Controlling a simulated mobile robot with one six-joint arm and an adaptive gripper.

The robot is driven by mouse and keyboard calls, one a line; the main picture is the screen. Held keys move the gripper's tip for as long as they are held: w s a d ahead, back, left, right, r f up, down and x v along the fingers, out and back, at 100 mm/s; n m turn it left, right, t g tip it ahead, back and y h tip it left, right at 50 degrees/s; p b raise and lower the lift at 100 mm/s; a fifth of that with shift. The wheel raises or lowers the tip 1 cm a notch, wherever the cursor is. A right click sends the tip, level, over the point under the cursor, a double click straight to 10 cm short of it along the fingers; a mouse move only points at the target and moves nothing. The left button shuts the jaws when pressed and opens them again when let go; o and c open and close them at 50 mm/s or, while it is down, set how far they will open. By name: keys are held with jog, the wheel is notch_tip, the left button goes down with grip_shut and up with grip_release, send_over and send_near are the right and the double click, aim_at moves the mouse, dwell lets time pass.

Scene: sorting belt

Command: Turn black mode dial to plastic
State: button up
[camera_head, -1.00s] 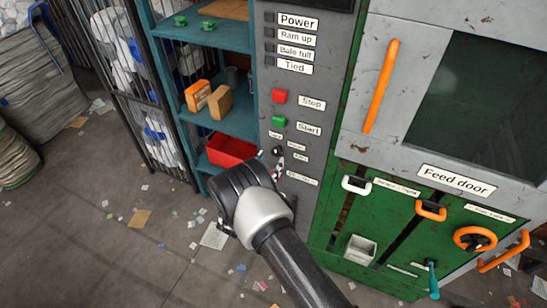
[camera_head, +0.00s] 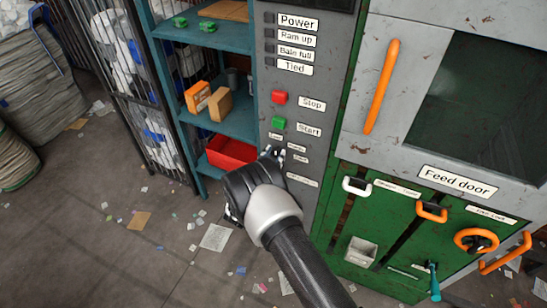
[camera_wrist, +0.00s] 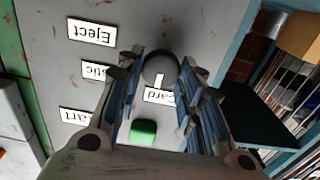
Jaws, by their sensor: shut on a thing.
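The black mode dial (camera_wrist: 160,69) is a round dark knob in the wrist view, with a short white pointer mark toward the "Card" label (camera_wrist: 160,96). A partly covered label ending in "stic" (camera_wrist: 95,70) is to its left, and the "Eject" label (camera_wrist: 91,31) is at upper left. My gripper (camera_head: 272,153) is at the grey panel, its fingers shut on the dial from both sides.
The green start button (camera_head: 278,123) and red stop button (camera_head: 279,98) are just above my gripper. A teal shelf (camera_head: 235,123) with a red bin (camera_head: 231,152) stands close on the left. The green feed door area with an orange handle (camera_head: 382,87) is to the right.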

jog(key=c, duration=0.4)
jog(key=shift+c, duration=0.2)
jog(key=m+b, duration=0.4)
jog(key=shift+d+f+m, duration=0.1)
jog(key=shift+f+m, duration=0.05)
jog(key=shift+m, duration=0.25)
jog(key=m+b, duration=0.4)
jog(key=shift+m, duration=0.4)
jog(key=shift+d+b, duration=0.1)
jog(key=shift+b, duration=0.25)
jog(key=o, duration=1.1)
jog(key=shift+c, duration=0.2)
